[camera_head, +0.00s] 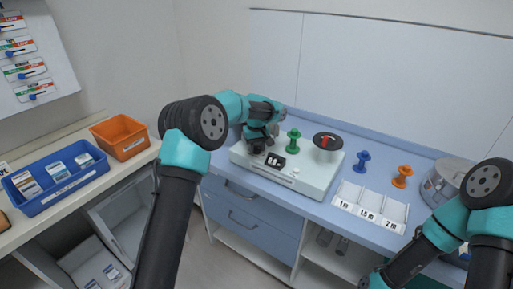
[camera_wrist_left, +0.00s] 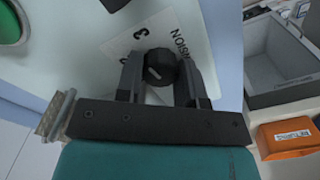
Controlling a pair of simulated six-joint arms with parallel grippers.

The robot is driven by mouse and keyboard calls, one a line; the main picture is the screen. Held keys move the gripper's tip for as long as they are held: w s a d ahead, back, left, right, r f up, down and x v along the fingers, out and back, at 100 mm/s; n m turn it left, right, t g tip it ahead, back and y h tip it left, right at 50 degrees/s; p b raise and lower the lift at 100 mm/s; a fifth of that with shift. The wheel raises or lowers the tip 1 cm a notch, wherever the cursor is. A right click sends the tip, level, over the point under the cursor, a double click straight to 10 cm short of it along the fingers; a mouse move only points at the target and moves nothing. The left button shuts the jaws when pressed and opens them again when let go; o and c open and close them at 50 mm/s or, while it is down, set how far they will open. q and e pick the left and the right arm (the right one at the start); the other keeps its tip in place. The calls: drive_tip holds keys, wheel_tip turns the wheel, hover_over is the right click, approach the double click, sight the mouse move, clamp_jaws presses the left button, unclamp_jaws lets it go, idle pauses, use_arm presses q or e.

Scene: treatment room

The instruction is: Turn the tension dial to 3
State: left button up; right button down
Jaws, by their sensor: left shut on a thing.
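The black round tension dial (camera_wrist_left: 160,67) sits on the pale machine (camera_wrist_left: 188,22) in the left wrist view. The dial carries a short pale line on its face. A white label with a printed 3 (camera_wrist_left: 140,33) and part of the word "TENSION" lies beside it; other numbers are partly hidden. My left gripper (camera_wrist_left: 159,74) has a finger on each side of the dial and is shut on it. In the head view my left gripper (camera_head: 258,144) is at the left end of the machine (camera_head: 310,179), and it hides the dial there. My right gripper is out of view.
A green spool (camera_head: 293,142) and a black disc with a red part (camera_head: 327,141) stand on the machine. Blue (camera_head: 362,161) and orange (camera_head: 402,176) spools stand right, behind a white labelled tray (camera_head: 370,206). An orange bin (camera_head: 121,137) and blue tray (camera_head: 58,181) are at left.

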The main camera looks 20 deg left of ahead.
sight(257, 147)
use_arm(q)
drive_tip(key=shift+c, duration=1.3)
drive_tip(key=shift+m, duration=0.8)
drive_tip(key=o, duration=0.9)
drive_tip(key=shift+r, duration=0.1)
wheel_tip(257, 147, up, 17)
drive_tip(key=shift+r, duration=0.15)
